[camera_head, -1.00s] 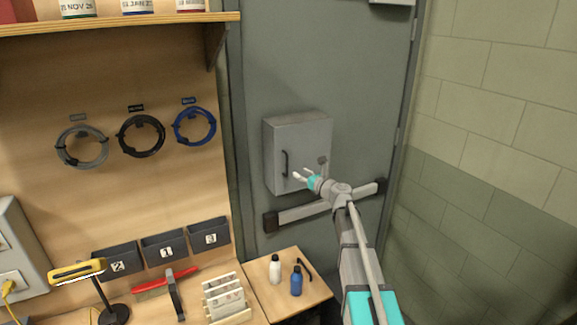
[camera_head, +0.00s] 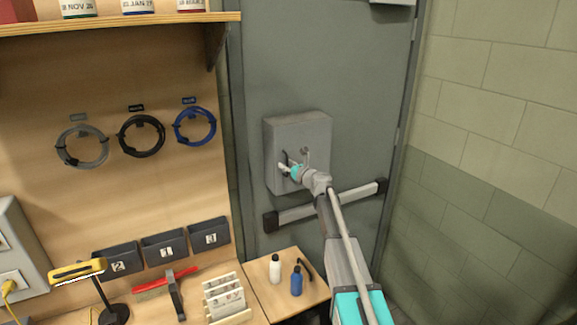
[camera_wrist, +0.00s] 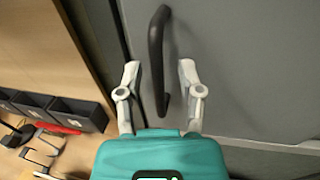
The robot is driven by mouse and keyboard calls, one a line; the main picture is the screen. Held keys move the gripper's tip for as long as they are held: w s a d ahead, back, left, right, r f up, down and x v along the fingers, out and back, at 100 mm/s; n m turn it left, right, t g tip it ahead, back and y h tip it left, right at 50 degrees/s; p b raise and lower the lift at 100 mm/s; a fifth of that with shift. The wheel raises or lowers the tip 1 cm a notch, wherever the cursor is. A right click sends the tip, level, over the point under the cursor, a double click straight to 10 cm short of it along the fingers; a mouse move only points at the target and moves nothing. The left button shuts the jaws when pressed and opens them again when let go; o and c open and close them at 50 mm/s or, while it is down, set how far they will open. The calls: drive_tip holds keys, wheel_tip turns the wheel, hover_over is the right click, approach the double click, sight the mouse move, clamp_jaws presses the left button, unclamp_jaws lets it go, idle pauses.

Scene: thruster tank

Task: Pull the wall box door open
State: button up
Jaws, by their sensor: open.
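The grey wall box (camera_head: 312,135) stands out from the grey door in the head view, its own door shut. Its dark curved handle (camera_wrist: 157,60) runs upright near the box's left side. My gripper (camera_head: 285,168) is at the handle in the head view. In the wrist view my gripper (camera_wrist: 160,80) is open, with one finger on each side of the handle's lower part. A gap shows between the handle and each finger. The handle lies a little nearer the left finger at its bottom end.
A push bar (camera_head: 330,204) crosses the grey door below the box. A small wooden table (camera_head: 262,295) holds a white bottle (camera_head: 275,268) and a blue bottle (camera_head: 296,281). Dark bins (camera_head: 165,246) hang on the wooden board at left. A block wall (camera_head: 500,140) stands at right.

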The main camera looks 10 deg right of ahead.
drive_tip(key=shift+c, duration=0.2)
clamp_jaws()
drive_tip(key=shift+d, duration=0.1)
drive_tip(key=shift+s, duration=0.1)
